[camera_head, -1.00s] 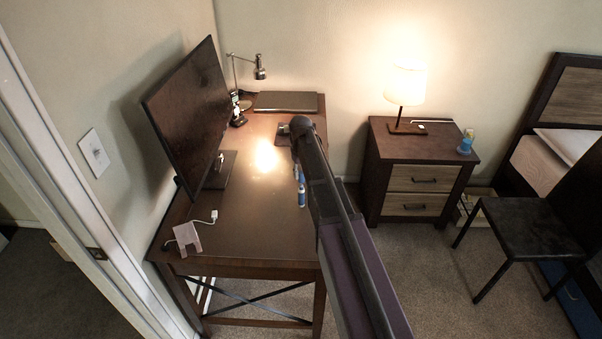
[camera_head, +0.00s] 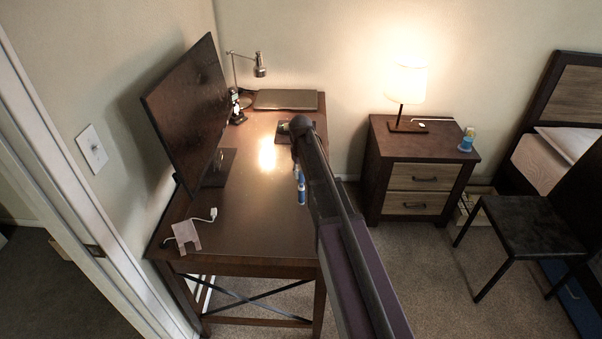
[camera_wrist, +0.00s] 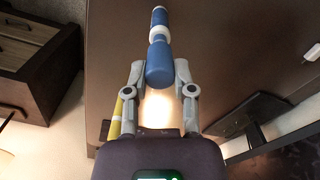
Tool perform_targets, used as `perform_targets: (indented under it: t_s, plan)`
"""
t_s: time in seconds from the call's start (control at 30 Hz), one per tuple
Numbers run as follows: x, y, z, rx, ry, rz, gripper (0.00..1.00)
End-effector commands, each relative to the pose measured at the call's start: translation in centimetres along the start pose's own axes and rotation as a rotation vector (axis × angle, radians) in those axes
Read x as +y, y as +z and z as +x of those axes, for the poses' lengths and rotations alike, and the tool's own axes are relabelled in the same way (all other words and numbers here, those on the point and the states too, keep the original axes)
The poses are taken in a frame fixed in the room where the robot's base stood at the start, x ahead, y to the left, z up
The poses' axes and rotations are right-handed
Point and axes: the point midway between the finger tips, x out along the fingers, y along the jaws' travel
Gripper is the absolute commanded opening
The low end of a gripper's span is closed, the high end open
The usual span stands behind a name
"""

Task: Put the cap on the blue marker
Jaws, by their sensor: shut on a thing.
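My gripper (camera_wrist: 160,75) is shut on a blue piece (camera_wrist: 159,60), which looks like the cap, in the wrist view. Beyond it, in line, are a white band and the blue marker's far part (camera_wrist: 158,19). The pieces look aligned, but I cannot tell whether the cap is seated or only in front of the marker. In the head view the blue marker (camera_head: 302,196) shows beside my arm, above the desk's right edge. My arm hides the fingers there.
The brown desk (camera_head: 245,220) holds a monitor (camera_head: 190,110), a lamp (camera_head: 260,68), a closed laptop (camera_head: 286,100) and a white cable piece (camera_head: 186,236). A yellow item (camera_wrist: 125,115) shows by the left finger. The desk's middle is clear. A nightstand (camera_head: 420,150) stands right.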

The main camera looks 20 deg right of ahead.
Motion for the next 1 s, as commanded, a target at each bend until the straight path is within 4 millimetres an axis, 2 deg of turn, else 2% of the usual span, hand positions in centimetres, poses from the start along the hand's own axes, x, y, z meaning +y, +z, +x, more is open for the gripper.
perform_targets:
  t_s: [0.97, 1.0]
  plan:
    - [0.0, 0.0, 1.8, 0.000, 0.000, 0.000, 0.18]
    - [0.0, 0.0, 1.8, 0.000, 0.000, 0.000, 0.36]
